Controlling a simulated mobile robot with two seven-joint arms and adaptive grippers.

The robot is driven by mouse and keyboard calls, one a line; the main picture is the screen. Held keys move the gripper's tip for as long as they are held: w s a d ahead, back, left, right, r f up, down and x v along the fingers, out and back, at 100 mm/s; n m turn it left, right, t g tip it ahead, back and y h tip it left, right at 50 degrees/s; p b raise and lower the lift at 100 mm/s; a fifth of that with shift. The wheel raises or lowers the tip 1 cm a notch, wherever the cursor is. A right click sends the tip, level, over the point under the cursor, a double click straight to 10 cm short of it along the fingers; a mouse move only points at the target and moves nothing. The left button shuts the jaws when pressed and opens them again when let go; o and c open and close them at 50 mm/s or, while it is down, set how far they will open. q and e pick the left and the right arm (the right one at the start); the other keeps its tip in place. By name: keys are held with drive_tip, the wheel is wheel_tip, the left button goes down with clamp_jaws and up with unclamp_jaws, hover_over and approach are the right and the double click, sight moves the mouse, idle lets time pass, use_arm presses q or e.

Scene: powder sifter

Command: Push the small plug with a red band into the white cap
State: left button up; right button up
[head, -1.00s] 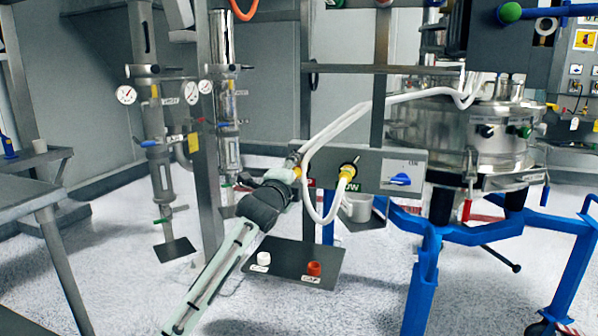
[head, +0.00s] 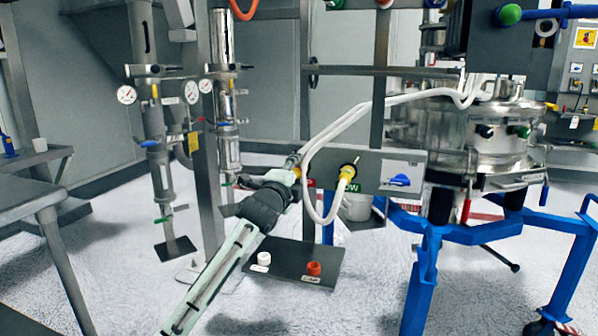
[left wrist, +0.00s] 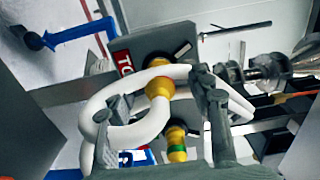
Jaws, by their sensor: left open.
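A yellow plug with what looks like a reddish band (left wrist: 159,87) sits at the panel under the red label in the left wrist view, with a white hose looping past it. In the head view its yellow part (head: 297,173) shows at my left gripper (head: 292,168). My left gripper (left wrist: 155,100) is open, its fingers on either side of the plug and hose; I cannot tell whether they touch. The white cap (head: 263,259) stands on the dark low plate, left of the red cap (head: 313,268). My right gripper is not in view.
A second yellow fitting (head: 347,173) with a green band (left wrist: 176,140) is close by on the grey panel (head: 370,165). White hoses (head: 340,127) run to the steel sifter (head: 460,140) on its blue frame (head: 480,235). Open floor lies in front of the dark plate.

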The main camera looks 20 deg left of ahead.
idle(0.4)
use_arm(q)
clamp_jaws()
drive_tip(key=shift+s+p, duration=0.15)
drive_tip(key=shift+p, duration=0.15)
drive_tip(key=shift+s+a+p, duration=0.15)
drive_tip(key=shift+s+p, duration=1.05)
drive_tip(key=shift+s, duration=1.65)
drive_tip(key=shift+s, duration=0.1)
